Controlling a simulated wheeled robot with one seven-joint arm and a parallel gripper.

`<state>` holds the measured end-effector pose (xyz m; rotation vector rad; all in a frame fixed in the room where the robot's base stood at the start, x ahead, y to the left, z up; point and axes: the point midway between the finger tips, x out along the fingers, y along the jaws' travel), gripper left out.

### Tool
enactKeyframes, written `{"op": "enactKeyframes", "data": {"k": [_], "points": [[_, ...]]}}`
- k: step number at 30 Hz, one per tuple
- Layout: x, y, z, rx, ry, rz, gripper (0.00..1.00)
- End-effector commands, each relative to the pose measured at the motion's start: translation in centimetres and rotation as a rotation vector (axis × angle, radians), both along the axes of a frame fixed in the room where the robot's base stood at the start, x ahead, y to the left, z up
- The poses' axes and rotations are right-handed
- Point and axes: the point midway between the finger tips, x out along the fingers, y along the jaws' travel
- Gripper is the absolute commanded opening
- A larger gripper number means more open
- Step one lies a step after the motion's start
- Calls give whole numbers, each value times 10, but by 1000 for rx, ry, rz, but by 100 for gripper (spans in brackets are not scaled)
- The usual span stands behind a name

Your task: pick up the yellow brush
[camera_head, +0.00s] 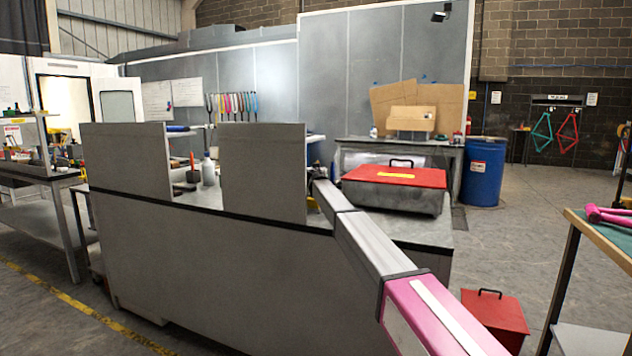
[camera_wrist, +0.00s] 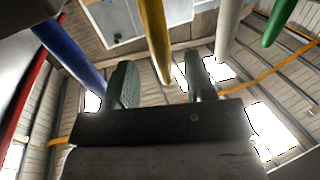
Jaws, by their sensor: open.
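In the wrist view a long yellow handle (camera_wrist: 154,35), which looks like the yellow brush, comes down from the top. Its lower end shows between the two fingers of my gripper (camera_wrist: 162,78). The fingers are apart, with a gap on each side of the handle in the picture; I cannot tell how far away in depth it is. The head of the brush is not visible. In the head view my arm reaches over the counter, and its end is mostly hidden beside the right upright panel. I cannot make out the yellow brush there.
Blue (camera_wrist: 68,55), red (camera_wrist: 22,105), white (camera_wrist: 228,30) and green (camera_wrist: 279,20) handles flank the yellow one. A red-lidded box (camera_head: 396,180) stands right of my arm on the counter (camera_head: 430,238). Grey upright panels (camera_head: 262,172) border the counter's front.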

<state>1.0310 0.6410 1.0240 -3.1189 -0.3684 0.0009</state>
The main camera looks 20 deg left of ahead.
Motion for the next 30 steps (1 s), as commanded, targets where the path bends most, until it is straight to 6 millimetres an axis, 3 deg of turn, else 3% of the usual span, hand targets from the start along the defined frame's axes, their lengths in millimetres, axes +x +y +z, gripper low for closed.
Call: {"op": "enactKeyframes", "data": {"k": [12, 19, 20, 24, 30], "points": [[48, 15, -5, -1, 0, 0, 50], [48, 14, -5, -1, 0, 1, 50], [48, 15, -5, -1, 0, 1, 46], [48, 14, -5, -1, 0, 1, 1], [48, 15, -5, -1, 0, 1, 0]]}}
